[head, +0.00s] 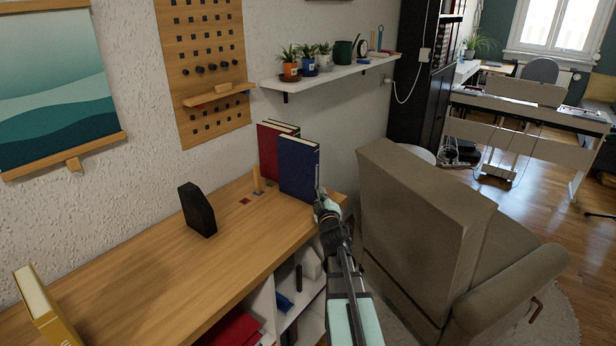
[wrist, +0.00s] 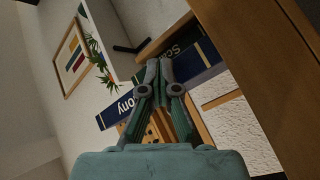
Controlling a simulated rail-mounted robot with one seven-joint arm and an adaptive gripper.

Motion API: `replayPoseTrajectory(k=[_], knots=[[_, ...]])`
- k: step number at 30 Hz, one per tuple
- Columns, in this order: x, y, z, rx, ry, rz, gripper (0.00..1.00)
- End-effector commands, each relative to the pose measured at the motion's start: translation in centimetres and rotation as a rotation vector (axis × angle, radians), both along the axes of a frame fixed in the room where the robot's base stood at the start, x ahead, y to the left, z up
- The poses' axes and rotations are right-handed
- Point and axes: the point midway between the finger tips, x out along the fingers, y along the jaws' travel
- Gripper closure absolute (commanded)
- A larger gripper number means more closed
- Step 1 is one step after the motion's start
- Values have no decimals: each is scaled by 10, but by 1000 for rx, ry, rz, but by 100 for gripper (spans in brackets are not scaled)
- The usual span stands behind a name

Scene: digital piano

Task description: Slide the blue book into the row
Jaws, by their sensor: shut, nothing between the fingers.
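The blue book (head: 298,168) stands upright at the right end of the wooden desk top. The fingers hold nothing. I cannot tell whether they touch the spine.
A black bookend (head: 196,210) and a small wooden post (head: 256,180) stand on the desk (head: 150,265). A yellow book (head: 45,308) is at the near left. A beige armchair (head: 420,225) stands close right of my arm. The desk's middle is clear.

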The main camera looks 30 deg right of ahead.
Motion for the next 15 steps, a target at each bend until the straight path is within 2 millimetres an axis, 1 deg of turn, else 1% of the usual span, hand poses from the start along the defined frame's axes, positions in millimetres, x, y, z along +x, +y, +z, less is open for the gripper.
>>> replayPoseTrajectory(k=[15], knots=[[6, 2, -1, 1, 0, 0, 100]])
